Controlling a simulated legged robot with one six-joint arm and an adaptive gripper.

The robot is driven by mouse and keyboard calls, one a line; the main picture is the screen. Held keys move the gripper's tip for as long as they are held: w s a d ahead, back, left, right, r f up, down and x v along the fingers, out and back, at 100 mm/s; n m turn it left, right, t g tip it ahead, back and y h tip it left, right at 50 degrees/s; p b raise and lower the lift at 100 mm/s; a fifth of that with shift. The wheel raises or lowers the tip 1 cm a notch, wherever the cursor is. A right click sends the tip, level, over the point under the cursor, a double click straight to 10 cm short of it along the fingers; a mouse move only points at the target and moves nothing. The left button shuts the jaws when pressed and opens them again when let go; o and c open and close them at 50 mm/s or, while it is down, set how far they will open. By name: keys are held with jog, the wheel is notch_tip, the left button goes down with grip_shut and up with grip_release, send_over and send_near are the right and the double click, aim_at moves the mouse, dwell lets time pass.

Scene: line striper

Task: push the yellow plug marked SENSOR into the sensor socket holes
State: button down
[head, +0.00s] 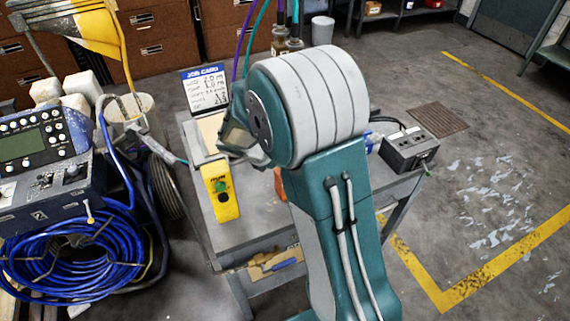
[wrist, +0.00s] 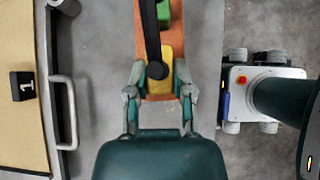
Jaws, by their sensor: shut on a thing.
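In the wrist view my gripper (wrist: 159,76) has its two grey fingers on either side of a yellow plug (wrist: 160,90), shut on it. A black cable with a round dark end lies over the plug. An orange block (wrist: 147,30) lies beneath and beyond it, with a green piece (wrist: 163,8) on it at the top edge. I cannot tell whether the plug is apart from the orange block. The SENSOR mark cannot be read. In the head view my arm hides the gripper's fingers and the plug. I cannot make out the sensor socket holes in either view.
A grey cart (head: 262,226) carries a yellow box with a green button (head: 220,190), a job card (head: 205,88) and a dark box (head: 408,150) at right. A coiled blue hose (head: 75,250) and a control panel (head: 40,145) stand at left.

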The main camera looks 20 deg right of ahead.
jog(key=shift+r, duration=0.55)
jog(key=shift+r, duration=1.7)
